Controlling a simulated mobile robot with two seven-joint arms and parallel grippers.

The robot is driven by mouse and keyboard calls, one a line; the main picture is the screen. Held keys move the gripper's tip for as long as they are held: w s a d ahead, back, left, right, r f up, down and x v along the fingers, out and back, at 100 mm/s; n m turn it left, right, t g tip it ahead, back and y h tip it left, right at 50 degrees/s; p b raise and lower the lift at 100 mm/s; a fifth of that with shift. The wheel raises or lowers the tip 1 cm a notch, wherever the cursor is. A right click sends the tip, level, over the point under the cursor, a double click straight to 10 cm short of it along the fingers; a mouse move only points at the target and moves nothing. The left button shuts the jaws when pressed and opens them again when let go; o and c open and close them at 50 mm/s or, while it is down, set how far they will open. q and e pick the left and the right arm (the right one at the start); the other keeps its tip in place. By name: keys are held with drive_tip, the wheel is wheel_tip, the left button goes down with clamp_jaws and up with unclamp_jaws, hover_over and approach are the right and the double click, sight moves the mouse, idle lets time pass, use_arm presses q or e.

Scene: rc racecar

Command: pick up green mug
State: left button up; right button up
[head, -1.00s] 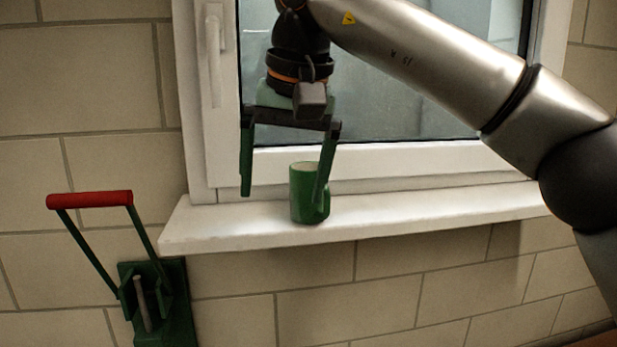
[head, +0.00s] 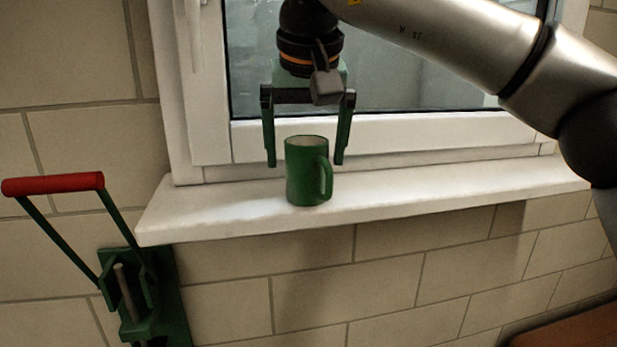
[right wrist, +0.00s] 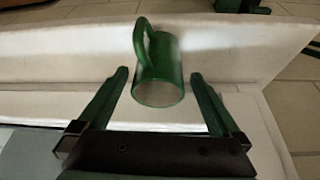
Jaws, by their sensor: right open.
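The green mug (head: 303,172) stands upright on the white window sill, its handle toward the front right in the head view. My right gripper (head: 305,165) points down with its jaws open, behind the mug as the head sees it. The mug hides part of the space between the fingers. In the right wrist view the mug (right wrist: 160,75) shows ahead, centred between the two open fingertips of the gripper (right wrist: 158,75). The gripper holds nothing. My left gripper is not in view.
The white sill (head: 430,193) is clear on both sides of the mug. The window frame (head: 400,130) rises close behind the gripper. A green lever device with a red handle (head: 53,184) is fixed to the tiled wall at the lower left.

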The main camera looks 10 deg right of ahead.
sight(306, 171)
drive_tip(key=x, duration=0.4)
drive_tip(key=shift+f, duration=0.25)
drive_tip(key=shift+c, duration=0.2)
drive_tip(key=c, duration=1.5)
clamp_jaws()
drive_tip(key=shift+r, duration=0.2)
